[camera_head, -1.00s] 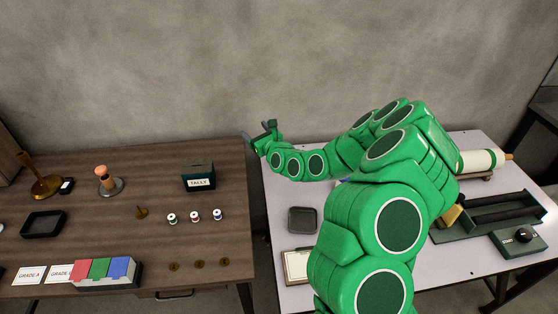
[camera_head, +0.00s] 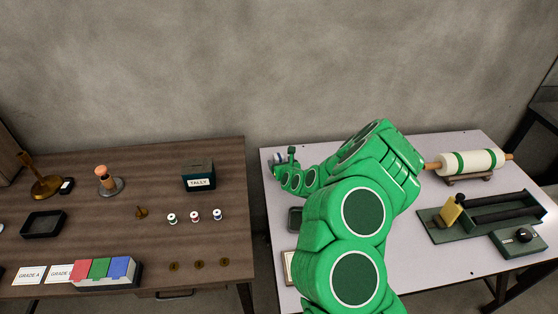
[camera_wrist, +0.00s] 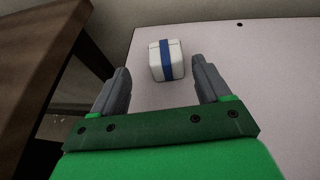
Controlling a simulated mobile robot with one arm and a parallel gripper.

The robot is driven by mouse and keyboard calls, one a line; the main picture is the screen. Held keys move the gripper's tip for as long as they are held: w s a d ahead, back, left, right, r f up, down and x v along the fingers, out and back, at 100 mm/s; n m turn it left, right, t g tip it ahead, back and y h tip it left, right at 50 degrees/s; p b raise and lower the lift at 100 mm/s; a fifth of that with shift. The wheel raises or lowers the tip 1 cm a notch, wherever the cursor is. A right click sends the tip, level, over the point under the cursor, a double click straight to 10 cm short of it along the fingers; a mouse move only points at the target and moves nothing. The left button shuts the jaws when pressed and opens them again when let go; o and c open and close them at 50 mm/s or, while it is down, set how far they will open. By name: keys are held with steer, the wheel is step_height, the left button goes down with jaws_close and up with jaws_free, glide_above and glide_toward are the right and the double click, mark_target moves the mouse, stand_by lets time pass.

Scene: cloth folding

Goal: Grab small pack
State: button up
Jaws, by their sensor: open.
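The small pack (camera_wrist: 166,60) is a white block with a blue band around it. In the wrist view it lies on the white table, ahead of my gripper (camera_wrist: 161,82) and roughly between the lines of its two grey fingers. The fingers are apart and nothing is between their tips that I can see touching. In the head view my gripper (camera_head: 284,158) is at the far left corner of the white table; the pack is hard to make out there, largely hidden by the gripper.
The white table (camera_head: 410,160) also bears a roller with green bands (camera_head: 466,162), a dark green device with rails (camera_head: 495,213), a knob box (camera_head: 519,239) and a dark tray (camera_head: 295,219). A brown table (camera_head: 110,215) stands left, across a gap.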

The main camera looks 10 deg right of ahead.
mark_target(281, 160)
steer(key=shift+d+x, duration=0.25)
steer(key=shift+x, duration=0.7)
steer(key=shift+d+x, duration=0.2)
steer(key=shift+x, duration=1.5)
steer(key=shift+a+r, duration=0.1)
steer(key=c, duration=1)
steer(key=shift+r, duration=0.1)
steer(key=shift+c, duration=0.2)
